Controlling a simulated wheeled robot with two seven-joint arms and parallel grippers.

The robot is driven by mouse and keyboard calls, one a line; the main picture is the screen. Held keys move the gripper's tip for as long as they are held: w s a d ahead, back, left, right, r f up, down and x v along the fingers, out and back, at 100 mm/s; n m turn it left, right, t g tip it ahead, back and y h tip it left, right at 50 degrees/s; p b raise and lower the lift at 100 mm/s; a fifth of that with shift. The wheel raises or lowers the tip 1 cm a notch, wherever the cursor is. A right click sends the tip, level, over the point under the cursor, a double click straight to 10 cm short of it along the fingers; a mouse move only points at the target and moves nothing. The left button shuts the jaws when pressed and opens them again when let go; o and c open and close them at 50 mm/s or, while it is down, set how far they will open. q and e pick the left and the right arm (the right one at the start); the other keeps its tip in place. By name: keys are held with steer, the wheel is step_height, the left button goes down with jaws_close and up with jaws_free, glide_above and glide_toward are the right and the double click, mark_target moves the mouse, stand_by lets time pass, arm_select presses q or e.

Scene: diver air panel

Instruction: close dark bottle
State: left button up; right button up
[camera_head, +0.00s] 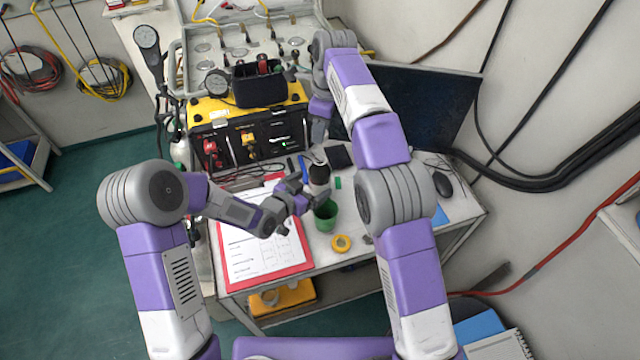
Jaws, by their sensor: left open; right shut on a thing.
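A small dark bottle (318,174) with a lighter band shows over the table, just behind the green cup (326,214). My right gripper (316,156) comes down from above and seems shut on it; the fingers are small and partly hidden. My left gripper (302,196) is open, just left of the bottle and close to it. I cannot tell whether it touches the bottle, nor can I make out a separate cap.
A red clipboard (267,274) lies at the front left of the table, with a yellow tape roll (341,243) to its right. A black and yellow panel case (248,126) stands behind. A dark monitor (420,112) and a mouse (442,184) are at the right.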

arm_select(q)
steer(key=x, duration=0.5)
steer(key=shift+c, duration=0.4)
steer(key=c, duration=1.4)
arm_select(e)
glide_above(320, 156)
steer(key=shift+f, duration=2.45)
